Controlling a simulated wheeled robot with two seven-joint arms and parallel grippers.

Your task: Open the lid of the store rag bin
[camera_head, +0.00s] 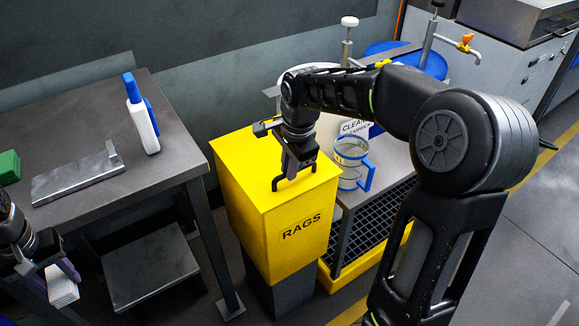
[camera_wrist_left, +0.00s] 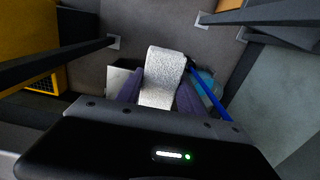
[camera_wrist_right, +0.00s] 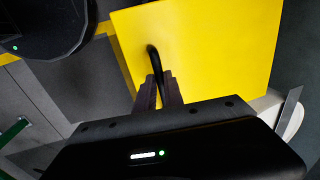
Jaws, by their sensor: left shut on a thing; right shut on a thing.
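The yellow rag bin (camera_head: 295,247), marked RAGS, stands between the two tables with its lid (camera_head: 255,170) closed. A black handle (camera_head: 277,184) is on the lid; it also shows in the right wrist view (camera_wrist_right: 153,56). My right gripper (camera_head: 288,174) reaches down from above and is shut on this handle. In the right wrist view its fingers (camera_wrist_right: 159,92) close around the handle's near end.
The left table (camera_head: 90,140) holds a blue-and-white bottle (camera_head: 142,113), a grey metal plate (camera_head: 78,175) and a green block (camera_head: 9,167). A clear container with a blue handle (camera_head: 351,160) stands right of the bin. A wall is behind.

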